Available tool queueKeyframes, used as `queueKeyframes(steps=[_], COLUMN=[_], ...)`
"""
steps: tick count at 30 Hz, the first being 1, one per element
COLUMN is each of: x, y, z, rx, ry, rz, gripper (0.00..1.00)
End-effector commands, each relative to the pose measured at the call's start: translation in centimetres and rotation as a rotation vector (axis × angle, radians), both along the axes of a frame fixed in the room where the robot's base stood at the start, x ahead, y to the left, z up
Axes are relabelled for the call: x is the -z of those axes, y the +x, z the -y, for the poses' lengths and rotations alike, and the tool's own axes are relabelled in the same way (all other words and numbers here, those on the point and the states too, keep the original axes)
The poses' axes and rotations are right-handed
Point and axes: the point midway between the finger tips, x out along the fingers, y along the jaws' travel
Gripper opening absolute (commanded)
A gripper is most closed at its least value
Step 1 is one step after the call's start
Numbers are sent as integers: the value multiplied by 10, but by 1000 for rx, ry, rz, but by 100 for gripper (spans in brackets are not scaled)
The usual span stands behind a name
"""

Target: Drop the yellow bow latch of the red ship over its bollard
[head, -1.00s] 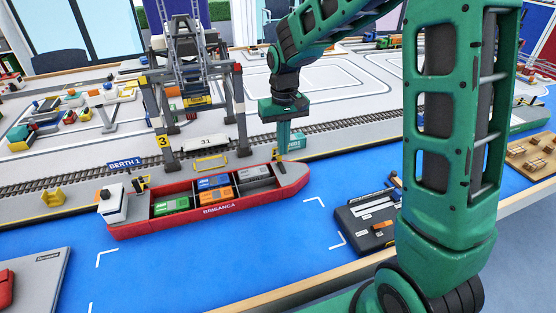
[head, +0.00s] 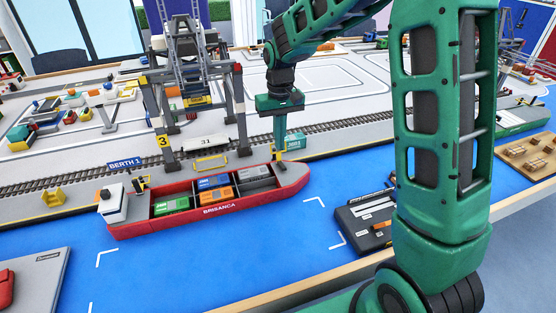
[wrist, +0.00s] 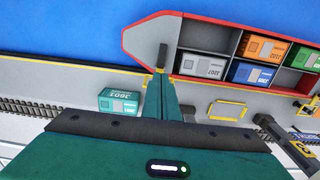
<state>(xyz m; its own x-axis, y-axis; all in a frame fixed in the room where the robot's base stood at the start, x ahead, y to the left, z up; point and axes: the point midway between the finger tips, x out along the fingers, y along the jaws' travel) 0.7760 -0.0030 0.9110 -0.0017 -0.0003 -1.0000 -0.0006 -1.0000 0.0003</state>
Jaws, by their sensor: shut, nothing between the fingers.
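The red ship (head: 225,209) lies along the quay with its bow to the right in the head view; its bow (wrist: 142,38) points left in the wrist view. My gripper (head: 280,150) is shut and empty, pointing down at the quay-side edge of the bow. In the wrist view, its fingertips (wrist: 160,76) are close to a dark bar (wrist: 163,54) on the bow deck. A little yellow shows beside the fingertips, probably the bow latch (head: 276,155), mostly hidden by the fingers. I cannot make out the bollard or whether the fingers touch the latch.
A teal container (wrist: 119,101) stands on the quay beside my gripper. A yellow frame (wrist: 227,110) lies on the quay nearby. The grey gantry crane (head: 240,115) straddles the rail track to the left. Open blue water lies in front.

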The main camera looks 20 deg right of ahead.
Motion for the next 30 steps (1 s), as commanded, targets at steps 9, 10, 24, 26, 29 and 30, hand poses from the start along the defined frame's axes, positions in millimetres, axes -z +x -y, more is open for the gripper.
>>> queueKeyframes(steps=[9,10,24,26,29,30], x=[1,1,9,10,12,12], y=[8,9,23,24,27,29], z=[0,0,0,0,0,0], rx=[0,0,0,0,0,0], ry=[0,0,0,0,0,0], rz=[0,0,0,0,0,0], gripper=[0,0,0,0,0,0])
